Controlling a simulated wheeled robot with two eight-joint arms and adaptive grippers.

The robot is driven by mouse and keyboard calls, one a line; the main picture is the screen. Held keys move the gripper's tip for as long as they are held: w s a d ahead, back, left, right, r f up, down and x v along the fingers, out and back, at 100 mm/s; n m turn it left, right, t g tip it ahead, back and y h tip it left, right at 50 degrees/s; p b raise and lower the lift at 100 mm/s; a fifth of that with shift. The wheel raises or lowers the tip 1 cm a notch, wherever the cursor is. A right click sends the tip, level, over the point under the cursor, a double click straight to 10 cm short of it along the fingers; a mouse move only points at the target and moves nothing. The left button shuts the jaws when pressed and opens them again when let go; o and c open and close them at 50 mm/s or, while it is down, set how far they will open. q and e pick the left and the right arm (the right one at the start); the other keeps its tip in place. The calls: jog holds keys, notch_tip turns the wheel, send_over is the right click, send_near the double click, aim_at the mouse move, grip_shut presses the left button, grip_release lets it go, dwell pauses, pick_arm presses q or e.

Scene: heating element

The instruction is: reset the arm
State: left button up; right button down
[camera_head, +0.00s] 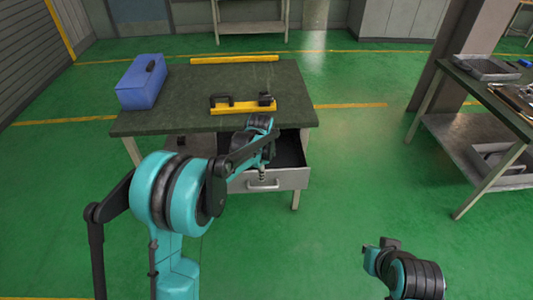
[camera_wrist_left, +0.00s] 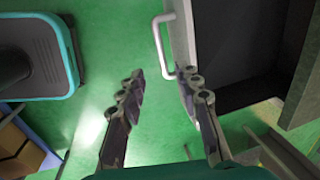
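My left arm comes in from the left in the head view and reaches over the front of the workbench. My left gripper (camera_head: 262,176) is above the front of the open drawer (camera_head: 285,179), close to its handle (camera_head: 263,185). In the left wrist view the two fingers of the left gripper (camera_wrist_left: 160,76) are spread apart with green floor between them. The drawer handle (camera_wrist_left: 163,45) shows just beyond the fingertips, and nothing is held. My right arm (camera_head: 410,277) is at the bottom right of the head view, over open floor; its fingers are too unclear to judge.
The dark-topped workbench (camera_head: 195,90) carries a blue toolbox (camera_head: 141,82) and a yellow level-like tool (camera_head: 243,107). A yellow bar (camera_head: 235,59) lies along its back edge. A second table (camera_head: 490,95) with a grey tray (camera_head: 486,68) stands at right. Green floor between them is clear.

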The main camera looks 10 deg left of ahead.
pick_arm(q)
jog(key=s+a+r+n+t, duration=0.1)
jog(key=s+r+n+t, duration=0.1)
jog(key=s+r+n, duration=0.8)
jog(key=s+n+t, duration=0.3)
jog(key=s+n, duration=0.1)
jog(key=s, duration=1.4)
jog(key=shift+s+a+f+n+h, duration=0.15)
jog(key=shift+s+a+n+h, duration=0.15)
jog(key=shift+a+n, duration=0.1)
